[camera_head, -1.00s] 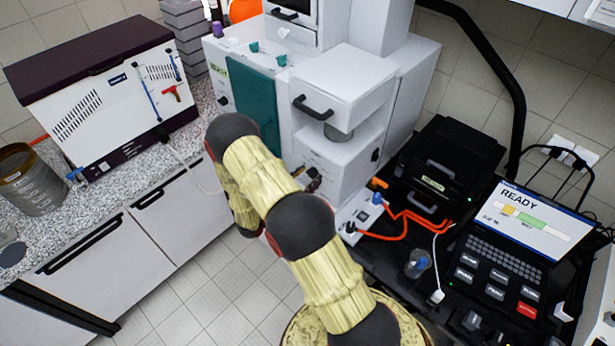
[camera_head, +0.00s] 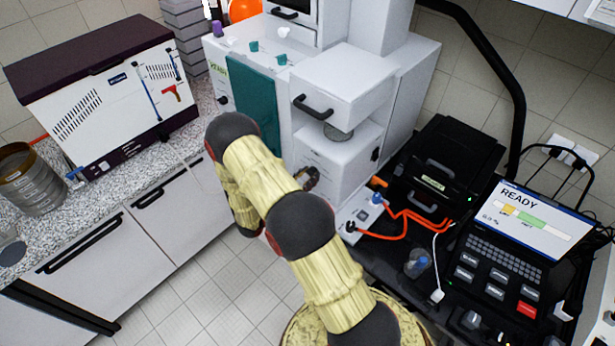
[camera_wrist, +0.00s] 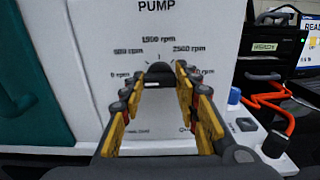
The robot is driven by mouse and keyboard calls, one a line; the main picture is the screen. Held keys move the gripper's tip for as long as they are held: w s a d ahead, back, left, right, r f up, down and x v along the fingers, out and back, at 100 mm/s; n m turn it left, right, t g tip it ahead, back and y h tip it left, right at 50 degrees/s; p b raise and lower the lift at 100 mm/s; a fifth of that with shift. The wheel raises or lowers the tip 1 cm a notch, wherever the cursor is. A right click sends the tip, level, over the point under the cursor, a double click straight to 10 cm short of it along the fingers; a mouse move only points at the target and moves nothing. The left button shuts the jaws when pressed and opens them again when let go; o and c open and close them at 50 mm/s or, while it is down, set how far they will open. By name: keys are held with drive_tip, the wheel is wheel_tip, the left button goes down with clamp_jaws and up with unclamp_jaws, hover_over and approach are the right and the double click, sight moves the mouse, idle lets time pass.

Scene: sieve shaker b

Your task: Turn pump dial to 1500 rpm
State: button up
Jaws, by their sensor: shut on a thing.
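The pump panel (camera_wrist: 115,60) is a white face headed "PUMP" in the wrist view. Its printed scale runs in an arc from 0 rpm at the left, with 1500 rpm near the top and 2500 rpm to the right. The dark pump dial (camera_wrist: 158,69) sits below the 1500 rpm label. My gripper (camera_wrist: 160,79) is shut on the dial, one fingertip on each side. The fingers hide much of the dial, and I cannot tell where its pointer stands. In the head view my gripper (camera_head: 311,178) is at the front of the white machine, partly behind my arm.
A teal door (camera_wrist: 30,75) is left of the panel. At the right, a white block (camera_head: 358,216) carries a blue knob and orange hoses (camera_head: 405,222). A black printer-like box (camera_head: 445,160) and a laptop-like console (camera_head: 515,245) showing READY stand beyond. The floor in front is clear.

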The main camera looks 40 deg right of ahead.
drive_tip(key=shift+b, duration=0.35)
drive_tip(key=m+b, duration=0.8)
drive_tip(key=b, duration=0.4)
drive_tip(key=m+b, duration=0.9)
drive_tip(key=b, duration=0.2)
drive_tip(key=shift+s+f+m+b, duration=0.1)
drive_tip(key=shift+f+m+b, duration=0.1)
drive_tip(key=shift+m+b, duration=0.15)
drive_tip(key=shift+r, duration=0.1)
drive_tip(key=o, duration=1.2)
drive_tip(key=shift+c, duration=0.2)
drive_tip(key=shift+a, duration=0.1)
